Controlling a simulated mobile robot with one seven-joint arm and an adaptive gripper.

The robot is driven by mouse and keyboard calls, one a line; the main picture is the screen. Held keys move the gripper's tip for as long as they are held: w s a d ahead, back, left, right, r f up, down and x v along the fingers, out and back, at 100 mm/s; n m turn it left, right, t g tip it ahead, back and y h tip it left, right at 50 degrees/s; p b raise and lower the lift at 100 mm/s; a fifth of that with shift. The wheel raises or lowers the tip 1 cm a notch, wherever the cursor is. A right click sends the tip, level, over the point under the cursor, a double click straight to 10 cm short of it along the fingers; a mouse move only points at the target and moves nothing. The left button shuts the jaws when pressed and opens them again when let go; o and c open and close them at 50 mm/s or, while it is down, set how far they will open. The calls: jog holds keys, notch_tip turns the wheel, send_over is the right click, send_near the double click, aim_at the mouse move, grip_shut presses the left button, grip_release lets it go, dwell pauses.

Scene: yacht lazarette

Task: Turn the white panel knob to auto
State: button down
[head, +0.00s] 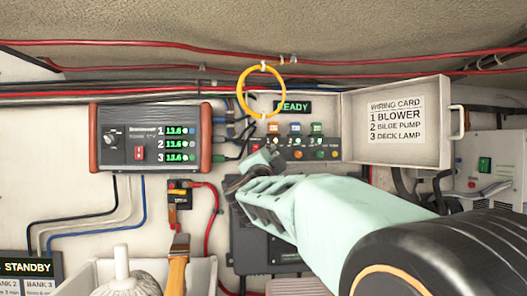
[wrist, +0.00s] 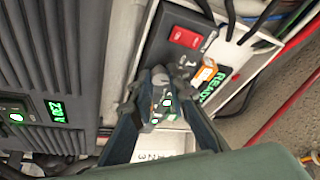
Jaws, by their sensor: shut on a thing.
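My gripper (head: 264,160) is at the lower left of the dark switch panel (head: 327,146) under the READY display (head: 294,107). In the wrist view its fingertips (wrist: 160,92) are close together, shut on a small pale thing that they mostly hide. I cannot tell whether this is the white knob, nor read any auto mark. A red rocker switch (wrist: 186,37) and the READY display (wrist: 212,84) are beyond the fingers. Another pale round knob (head: 113,138) is on the red-sided charger (head: 150,165) at left, apart from my gripper.
A yellow ring (head: 241,92) hangs above the panel. An open lid with a wiring card (head: 397,120) stands at right. Red cables (head: 160,44) run overhead. A grey finned unit (wrist: 45,65) is close in the wrist view. A white bin (head: 202,280) holds brushes below.

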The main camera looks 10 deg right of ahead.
jog(key=shift+r+m, duration=0.15)
jog(key=shift+m, duration=0.35)
jog(key=c, duration=1.8)
grip_release()
jog(key=shift+c, duration=0.2)
notch_tip(320, 180, up, 10)
